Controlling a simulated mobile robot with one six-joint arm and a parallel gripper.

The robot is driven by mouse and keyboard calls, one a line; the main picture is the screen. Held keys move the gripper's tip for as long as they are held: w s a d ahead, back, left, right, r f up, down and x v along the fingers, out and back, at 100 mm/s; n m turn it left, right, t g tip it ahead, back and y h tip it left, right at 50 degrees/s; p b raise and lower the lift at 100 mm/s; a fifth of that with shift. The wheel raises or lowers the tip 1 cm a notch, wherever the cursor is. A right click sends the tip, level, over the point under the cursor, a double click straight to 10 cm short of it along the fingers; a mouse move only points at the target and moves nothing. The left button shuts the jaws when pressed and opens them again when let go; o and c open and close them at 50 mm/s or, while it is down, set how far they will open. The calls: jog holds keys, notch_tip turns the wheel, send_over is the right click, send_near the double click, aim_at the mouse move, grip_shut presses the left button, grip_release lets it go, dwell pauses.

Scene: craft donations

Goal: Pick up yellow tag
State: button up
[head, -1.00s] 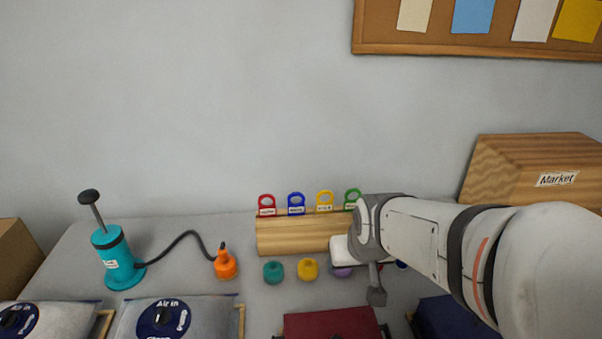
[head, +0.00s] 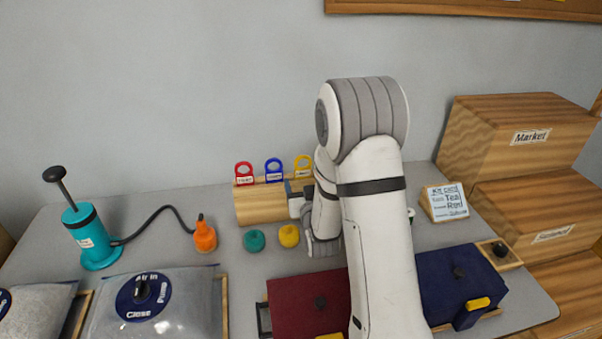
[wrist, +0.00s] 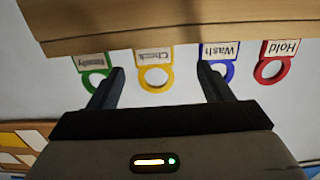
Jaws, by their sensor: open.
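The yellow tag (head: 303,165) stands in the wooden block (head: 262,203), with a ring top and a pale label. In the wrist view, which is upside down, the yellow tag (wrist: 155,76) hangs between my open fingers, and its label reads "Check". My gripper (wrist: 160,82) is open and empty, one finger toward the green tag (wrist: 95,76) and the other toward the blue tag (wrist: 217,68). I cannot tell how far the fingertips are from the yellow tag. In the head view my arm hides the green tag and the block's right part.
The red tag (head: 244,173) stands left of the blue one. Teal (head: 254,240) and yellow (head: 289,236) round pieces sit before the block. An orange nozzle (head: 205,236), teal pump (head: 90,238), card stand (head: 446,203) and dark red pouch (head: 300,303) are nearby.

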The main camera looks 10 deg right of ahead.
aim_at(303, 171)
jog(key=w, duration=0.2)
jog(key=w+p, duration=0.1)
jog(key=w, duration=0.2)
jog(key=w+d+p, duration=0.1)
jog(key=w, duration=0.1)
jog(key=shift+w, duration=0.35)
jog(key=shift+c, duration=0.2)
jog(key=c, duration=1)
